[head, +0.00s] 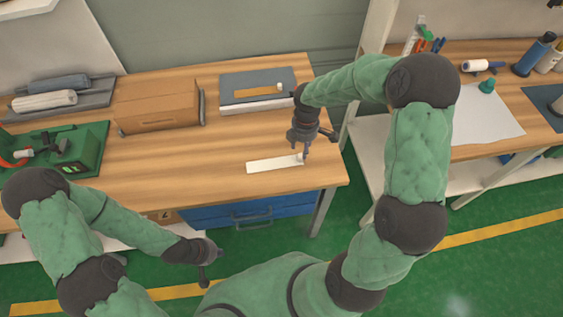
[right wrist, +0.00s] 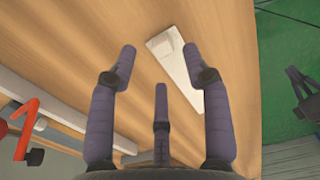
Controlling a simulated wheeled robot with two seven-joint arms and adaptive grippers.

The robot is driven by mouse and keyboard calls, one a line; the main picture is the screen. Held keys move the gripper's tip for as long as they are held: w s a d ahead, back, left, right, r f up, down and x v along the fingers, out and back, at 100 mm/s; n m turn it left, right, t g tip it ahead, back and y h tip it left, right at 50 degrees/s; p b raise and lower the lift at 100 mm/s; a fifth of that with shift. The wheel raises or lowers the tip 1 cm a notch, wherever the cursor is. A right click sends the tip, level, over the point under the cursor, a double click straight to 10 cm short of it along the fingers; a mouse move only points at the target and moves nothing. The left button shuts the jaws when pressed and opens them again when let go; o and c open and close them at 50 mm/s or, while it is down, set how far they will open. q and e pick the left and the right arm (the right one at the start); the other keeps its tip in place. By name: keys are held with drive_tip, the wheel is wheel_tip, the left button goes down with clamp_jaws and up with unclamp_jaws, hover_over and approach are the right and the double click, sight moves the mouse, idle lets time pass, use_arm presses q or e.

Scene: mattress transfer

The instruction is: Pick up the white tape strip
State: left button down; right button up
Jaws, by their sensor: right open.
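The white tape strip (head: 272,164) lies flat on the wooden table (head: 222,186), near its right front part. It also shows in the right wrist view (right wrist: 174,54), with a small raised piece at one end. My right gripper (head: 306,152) is just above the strip's right end in the head view. In the right wrist view its purple fingers (right wrist: 158,62) are spread and empty, with the strip beyond them, partly behind one finger. My left gripper (head: 206,276) hangs in front of the table, away from the strip. Its jaw opening is too small to tell.
A grey tray with a yellow piece (head: 285,74) lies behind the strip, beside a cardboard box (head: 157,106). A green tool holder (head: 85,158) and rolls (head: 45,101) are at the left. A second bench (head: 505,68) stands right, across a gap. The table around the strip is clear.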

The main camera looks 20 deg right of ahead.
sight(301, 155)
wheel_tip(301, 155, down, 5)
drive_tip(key=shift+a+b, duration=0.1)
drive_tip(key=shift+b, duration=0.75)
drive_tip(key=c, duration=0.9)
drive_tip(key=shift+o, duration=0.2)
drive_tip(key=shift+r, duration=0.1)
